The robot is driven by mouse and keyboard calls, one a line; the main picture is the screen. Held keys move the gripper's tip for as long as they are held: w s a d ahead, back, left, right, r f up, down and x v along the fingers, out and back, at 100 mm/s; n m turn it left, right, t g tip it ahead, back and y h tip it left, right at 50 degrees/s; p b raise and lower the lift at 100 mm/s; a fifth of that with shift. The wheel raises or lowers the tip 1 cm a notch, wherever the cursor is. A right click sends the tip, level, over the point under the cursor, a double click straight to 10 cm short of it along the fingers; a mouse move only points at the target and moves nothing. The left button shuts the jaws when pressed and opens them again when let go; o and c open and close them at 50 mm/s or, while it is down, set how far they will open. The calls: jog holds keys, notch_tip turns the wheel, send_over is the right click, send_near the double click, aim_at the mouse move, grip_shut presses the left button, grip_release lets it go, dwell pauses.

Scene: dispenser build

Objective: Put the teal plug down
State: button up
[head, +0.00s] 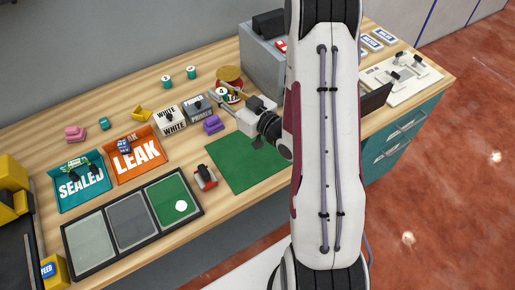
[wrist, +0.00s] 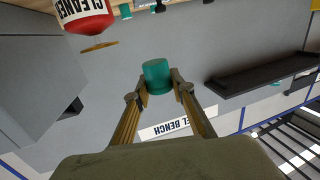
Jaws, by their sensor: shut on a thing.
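My gripper (wrist: 158,88) is shut on a teal plug (wrist: 158,76), which sits between its two fingertips in the wrist view. In the head view my gripper (head: 230,103) reaches left over the bench, beside the brown disc and red item; the held plug is hard to make out there. Other small teal pieces stand on the bench: two (head: 165,80) (head: 191,72) at the back and one (head: 104,123) farther left.
An orange LEAK tray (head: 152,167) and a teal SEALED tray (head: 65,202) are at left. A black three-panel tray (head: 78,262) lies in front. A green mat (head: 230,177) is bare below my gripper. A red CLEANER bottle (wrist: 84,14) is close by in the wrist view.

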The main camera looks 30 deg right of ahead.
jog(key=s+d+f+n+y, duration=0.1)
jog(key=s+d+f+y, duration=0.15)
jog(key=s, duration=0.35)
jog(key=n+g+y, duration=0.1)
jog(key=n+y, duration=0.1)
send_over(263, 156)
jog(key=shift+f+h, duration=0.1)
jog(key=shift+h, duration=0.15)
jog(key=shift+f, duration=2.9)
jog(key=shift+f, duration=2.1)
jog(key=shift+f, duration=0.1)
